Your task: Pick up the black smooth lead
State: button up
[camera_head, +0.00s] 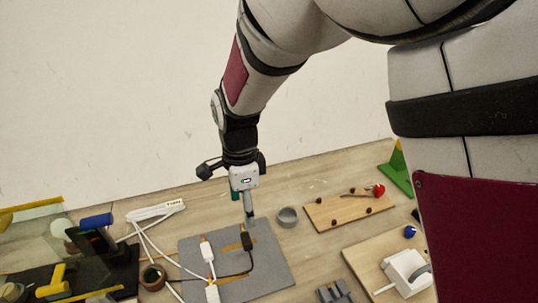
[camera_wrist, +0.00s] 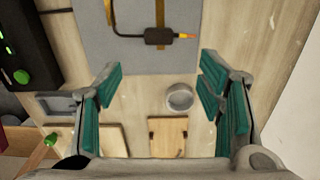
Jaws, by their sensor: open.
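The black lead (camera_wrist: 160,36) lies on the grey mat (camera_head: 265,278). Its black connector body (camera_head: 247,241) is near the mat's far edge in the head view, with its thin cord curving away across the mat. In the wrist view the connector is at the top, with an orange tip pointing right. My gripper (camera_wrist: 160,85) is open and empty, its teal-padded fingers wide apart. In the head view my gripper (camera_head: 249,212) points down above the far part of the mat, close to the connector. I cannot tell the exact height between them.
White leads (camera_head: 207,252) lie on the mat left of the black one. A grey round cup (camera_head: 287,217) stands just right of the mat. A wooden board (camera_head: 340,211) with dark knobs is farther right. A brown tape roll (camera_head: 152,277) and white power strip (camera_head: 157,211) are left.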

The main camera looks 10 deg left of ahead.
send_over(246, 238)
jog(key=f, duration=0.5)
jog(key=shift+w+d+f, duration=0.15)
jog(key=shift+d+f, duration=0.05)
jog(key=shift+f, duration=0.2)
jog(key=shift+s+a+f, duration=0.1)
jog(key=shift+f, duration=1.35)
jog(key=shift+s+a+f, duration=0.1)
jog(key=shift+f, duration=1.35)
jog(key=c, duration=1.1)
